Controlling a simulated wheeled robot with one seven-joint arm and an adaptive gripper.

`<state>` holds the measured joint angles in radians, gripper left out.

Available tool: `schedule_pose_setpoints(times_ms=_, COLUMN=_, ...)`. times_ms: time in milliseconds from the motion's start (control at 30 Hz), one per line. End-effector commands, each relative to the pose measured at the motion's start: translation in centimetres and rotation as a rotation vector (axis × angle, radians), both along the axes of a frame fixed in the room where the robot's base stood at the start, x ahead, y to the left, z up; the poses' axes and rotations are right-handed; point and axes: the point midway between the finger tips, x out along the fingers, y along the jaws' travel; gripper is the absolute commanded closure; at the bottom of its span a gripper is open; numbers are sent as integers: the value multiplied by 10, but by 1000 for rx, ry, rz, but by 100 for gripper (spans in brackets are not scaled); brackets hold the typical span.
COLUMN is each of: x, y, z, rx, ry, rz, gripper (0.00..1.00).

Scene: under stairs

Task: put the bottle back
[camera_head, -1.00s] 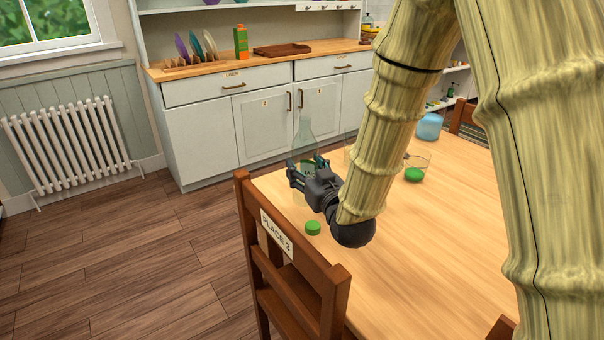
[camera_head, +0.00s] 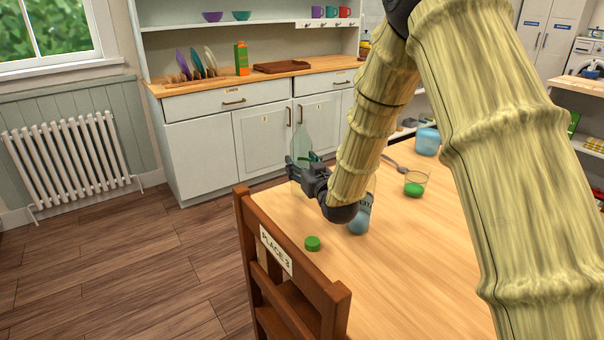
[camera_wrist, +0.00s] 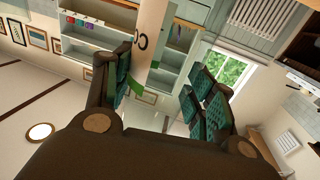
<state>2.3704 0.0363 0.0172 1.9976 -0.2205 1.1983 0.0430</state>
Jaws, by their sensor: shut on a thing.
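A clear, greenish bottle (camera_head: 302,145) stands upright at the far left corner of the table (camera_head: 440,250). My gripper (camera_head: 303,173) is shut around its lower body. I cannot tell whether its base touches the table. In the wrist view my gripper's teal finger pads (camera_wrist: 160,88) lie on either side of the see-through bottle, whose outline is hard to make out. A green cap (camera_head: 313,243) lies on the table near the chair.
A chair marked PLACE 3 (camera_head: 292,268) stands at the table's left edge. A glass with green contents (camera_head: 414,184), a bluish glass (camera_head: 359,217) partly behind my wrist, and a blue container (camera_head: 427,142) stand on the table. The sideboard (camera_head: 225,96) is behind, with floor between.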

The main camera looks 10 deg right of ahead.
Motion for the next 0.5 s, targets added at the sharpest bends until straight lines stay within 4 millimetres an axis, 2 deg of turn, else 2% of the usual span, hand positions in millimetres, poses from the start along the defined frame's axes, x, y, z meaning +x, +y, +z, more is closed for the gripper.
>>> schedule_pose_setpoints(times_ms=100, x=0, y=0, z=-17, rx=0, ry=2, rz=0, gripper=100)
schedule_pose_setpoints(times_ms=200, x=0, y=0, z=-26, rx=0, ry=0, rz=0, gripper=100)
schedule_pose_setpoints(times_ms=500, x=0, y=0, z=-27, rx=0, ry=-1, rz=0, gripper=100)
